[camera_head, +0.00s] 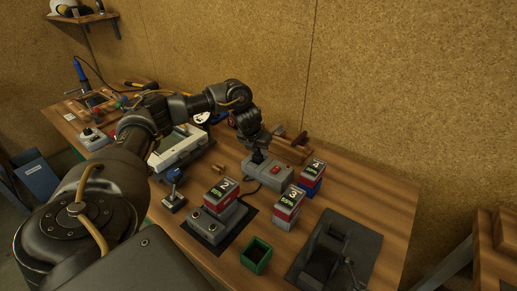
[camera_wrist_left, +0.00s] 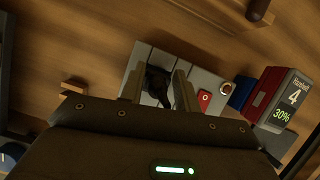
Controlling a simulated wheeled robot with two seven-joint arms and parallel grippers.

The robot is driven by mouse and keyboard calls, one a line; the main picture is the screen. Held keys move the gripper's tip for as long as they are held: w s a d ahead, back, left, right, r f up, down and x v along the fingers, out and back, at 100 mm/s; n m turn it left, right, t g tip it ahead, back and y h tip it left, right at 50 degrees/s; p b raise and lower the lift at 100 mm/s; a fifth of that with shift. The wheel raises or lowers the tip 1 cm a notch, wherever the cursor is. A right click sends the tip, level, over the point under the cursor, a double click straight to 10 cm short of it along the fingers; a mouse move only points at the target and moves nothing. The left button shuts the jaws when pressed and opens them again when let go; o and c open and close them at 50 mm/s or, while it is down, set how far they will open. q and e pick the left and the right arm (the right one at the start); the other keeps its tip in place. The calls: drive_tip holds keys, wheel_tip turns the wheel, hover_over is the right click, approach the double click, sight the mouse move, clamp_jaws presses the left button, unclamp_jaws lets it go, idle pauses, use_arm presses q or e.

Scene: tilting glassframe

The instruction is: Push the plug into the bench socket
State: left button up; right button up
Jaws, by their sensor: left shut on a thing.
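My left gripper (camera_head: 257,155) points down over the left part of the grey bench socket box (camera_head: 279,176), which has a red switch (camera_head: 275,171). In the left wrist view the gripper (camera_wrist_left: 158,92) is shut on the black plug (camera_wrist_left: 157,80), held between its two fingers above the grey socket box (camera_wrist_left: 198,76). The red switch (camera_wrist_left: 205,98) shows beside the right finger. The plug's tip and the socket opening are hidden, so I cannot tell how deep the plug sits. My right gripper is not in view.
Battery blocks marked 4 (camera_head: 313,172) and 3 (camera_head: 288,199) stand right of the socket box. Battery 2 (camera_head: 222,189) sits on a grey unit (camera_head: 215,226). A wooden clamp (camera_head: 291,148) stands behind.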

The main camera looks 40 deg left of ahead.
sight(258, 149)
use_arm(q)
drive_tip(key=shift+f+b, duration=0.4)
drive_tip(key=shift+f, duration=0.45)
drive_tip(key=o, duration=1)
drive_tip(key=v, duration=0.6)
drive_tip(key=shift+r, duration=0.25)
drive_tip(key=shift+p+v, duration=0.7)
drive_tip(key=shift+v, duration=1.55)
drive_tip(key=shift+s+f, duration=0.1)
